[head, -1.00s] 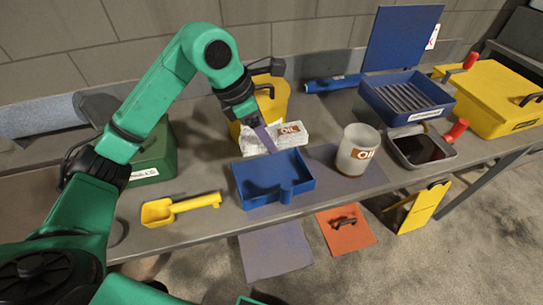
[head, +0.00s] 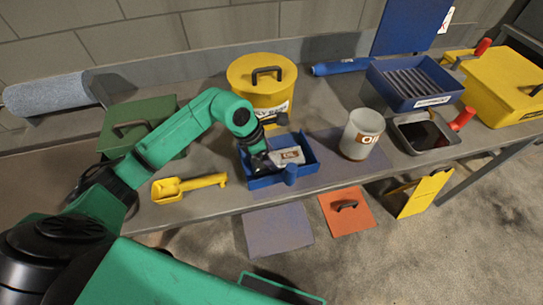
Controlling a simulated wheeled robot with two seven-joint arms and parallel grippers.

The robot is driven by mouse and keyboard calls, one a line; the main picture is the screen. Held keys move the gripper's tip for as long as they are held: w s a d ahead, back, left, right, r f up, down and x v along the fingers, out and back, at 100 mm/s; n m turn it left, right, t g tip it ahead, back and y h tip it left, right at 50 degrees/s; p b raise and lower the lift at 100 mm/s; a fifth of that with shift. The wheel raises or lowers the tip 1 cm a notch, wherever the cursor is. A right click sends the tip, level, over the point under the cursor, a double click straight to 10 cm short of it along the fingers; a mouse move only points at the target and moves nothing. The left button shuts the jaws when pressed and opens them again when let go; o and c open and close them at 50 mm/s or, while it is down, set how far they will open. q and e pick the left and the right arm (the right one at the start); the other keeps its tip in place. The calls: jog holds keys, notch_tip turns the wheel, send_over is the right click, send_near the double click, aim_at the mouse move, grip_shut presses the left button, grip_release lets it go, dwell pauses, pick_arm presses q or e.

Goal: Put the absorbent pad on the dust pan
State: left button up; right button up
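The absorbent pad (head: 291,155), a white block with a brown and white label, lies inside the blue dust pan (head: 311,168), slightly slanted. The dust pan sits on the bench, its stubby handle toward the front edge. My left gripper (head: 263,161) reaches down into the pan from the left, at the pad's left end. Its fingers are small and partly hidden by the wrist, so I cannot tell whether they still grip the pad. My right gripper is out of view.
A yellow scoop (head: 188,186) lies left of the pan. A yellow lidded bin (head: 260,88) stands behind it, and a green box (head: 138,128) back left. A whitish labelled jar (head: 361,134) and a grey pan of dark liquid (head: 424,134) stand to the right.

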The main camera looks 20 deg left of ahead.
pick_arm(q)
jog(key=shift+o, duration=0.3)
jog(key=shift+r, duration=0.15)
jog(key=b+v, duration=0.1)
jog(key=v, duration=1.1)
jog(key=shift+b, duration=0.3)
